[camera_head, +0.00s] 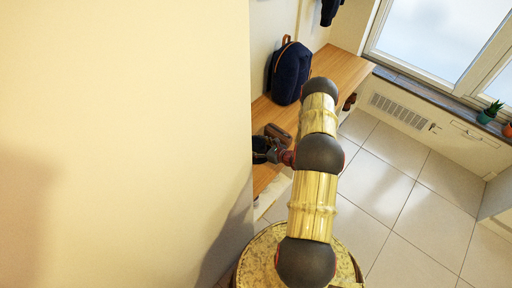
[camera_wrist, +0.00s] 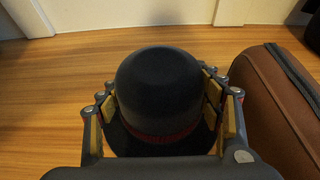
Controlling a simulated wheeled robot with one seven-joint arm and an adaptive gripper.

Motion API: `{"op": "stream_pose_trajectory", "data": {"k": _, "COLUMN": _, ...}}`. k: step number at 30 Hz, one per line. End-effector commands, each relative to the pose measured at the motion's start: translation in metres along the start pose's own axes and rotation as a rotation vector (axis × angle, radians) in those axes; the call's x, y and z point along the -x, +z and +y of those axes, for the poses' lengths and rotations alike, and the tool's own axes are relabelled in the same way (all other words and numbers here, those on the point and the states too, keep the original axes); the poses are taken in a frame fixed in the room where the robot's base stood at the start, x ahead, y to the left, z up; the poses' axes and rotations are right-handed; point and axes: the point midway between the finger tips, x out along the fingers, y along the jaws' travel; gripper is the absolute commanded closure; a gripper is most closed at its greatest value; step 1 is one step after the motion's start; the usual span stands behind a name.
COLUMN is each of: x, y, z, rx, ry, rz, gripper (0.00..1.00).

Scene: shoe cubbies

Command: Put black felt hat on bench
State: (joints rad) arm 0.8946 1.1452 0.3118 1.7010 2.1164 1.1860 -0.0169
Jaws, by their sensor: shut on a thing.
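The black felt hat (camera_wrist: 158,80) has a rounded crown and a dark red band and sits between my gripper's fingers in the wrist view. My gripper (camera_wrist: 160,100) is shut on it, one finger on each side. The wooden bench (camera_wrist: 60,75) lies right below the hat; I cannot tell whether the brim touches it. In the head view my gripper (camera_head: 268,152) is over the near part of the bench (camera_head: 340,68), partly hidden by the wall edge. The hat is hard to tell from the dark gripper there.
A brown bag-like item (camera_wrist: 275,115) with a dark zip lies close to the gripper's right. A navy backpack (camera_head: 291,72) stands farther along the bench. A pale wall (camera_head: 125,140) blocks the left of the head view. The tiled floor (camera_head: 400,190) at right is clear.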

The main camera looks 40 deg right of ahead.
Motion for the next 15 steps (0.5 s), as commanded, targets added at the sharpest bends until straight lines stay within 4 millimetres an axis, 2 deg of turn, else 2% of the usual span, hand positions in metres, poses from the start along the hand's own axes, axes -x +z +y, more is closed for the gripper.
{"op": "stream_pose_trajectory", "data": {"k": 6, "x": -0.0005, "y": -0.001, "z": -0.0003, "rx": 0.0, "ry": 0.0, "rz": -0.001, "gripper": 0.61}}
{"op": "stream_pose_trajectory", "data": {"k": 7, "x": -0.0005, "y": -0.0011, "z": -0.0003, "rx": 0.0, "ry": 0.0, "rz": 0.0, "gripper": 0.34}}
{"op": "stream_pose_trajectory", "data": {"k": 15, "x": -0.0004, "y": -0.0009, "z": -0.0002, "rx": 0.001, "ry": 0.0, "rz": 0.0, "gripper": 0.18}}
